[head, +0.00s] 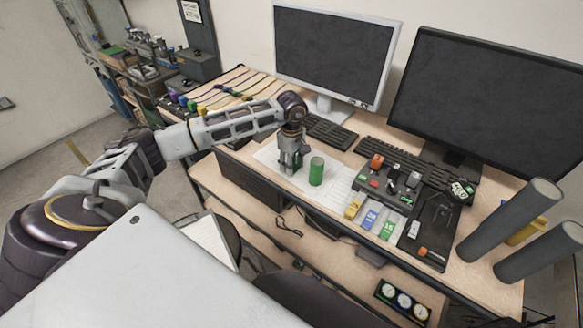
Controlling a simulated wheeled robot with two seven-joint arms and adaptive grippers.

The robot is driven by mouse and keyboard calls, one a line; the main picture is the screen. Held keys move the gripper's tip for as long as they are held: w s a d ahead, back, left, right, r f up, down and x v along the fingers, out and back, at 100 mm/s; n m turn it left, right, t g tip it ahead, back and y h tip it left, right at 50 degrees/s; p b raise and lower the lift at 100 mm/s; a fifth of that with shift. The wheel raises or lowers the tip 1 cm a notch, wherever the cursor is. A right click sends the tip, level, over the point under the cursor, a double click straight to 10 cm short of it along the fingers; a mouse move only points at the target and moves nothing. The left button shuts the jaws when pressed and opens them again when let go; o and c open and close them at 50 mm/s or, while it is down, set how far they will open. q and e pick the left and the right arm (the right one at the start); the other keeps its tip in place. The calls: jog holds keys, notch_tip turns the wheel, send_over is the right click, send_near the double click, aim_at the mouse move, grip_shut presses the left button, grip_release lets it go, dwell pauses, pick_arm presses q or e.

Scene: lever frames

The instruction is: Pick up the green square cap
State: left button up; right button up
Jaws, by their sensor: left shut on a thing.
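My left gripper (291,168) points down over the white sheet on the desk and is shut on a small green thing. Only a sliver of green shows at its fingers, so its square shape cannot be made out; it appears to be the green square cap. A green cylinder (316,171) stands upright on the sheet just right of the gripper. My right gripper is not in view.
A black panel (436,221) with knobs and switches lies to the right, with yellow, blue and green labelled pieces (371,217) beside it. Keyboards (329,132) and two monitors (335,55) stand behind. Grey cylinders (512,218) rise at the right.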

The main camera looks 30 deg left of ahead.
aim_at(295, 165)
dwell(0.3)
pick_arm(q)
notch_tip(295, 165, up, 9)
jog(key=shift+f+b, duration=0.2)
jog(key=shift+b, duration=0.55)
jog(key=shift+r, duration=0.7)
jog(key=d+r+p, duration=0.4)
jog(key=d, duration=0.1)
jog(key=d+r+p, duration=0.2)
jog(key=d, duration=0.1)
jog(key=shift+s+d+r, duration=0.15)
jog(key=shift+s+d, duration=0.1)
jog(key=shift+s+d+r+p, duration=0.1)
jog(key=shift+d+r+p, duration=0.3)
jog(key=shift+d, duration=0.35)
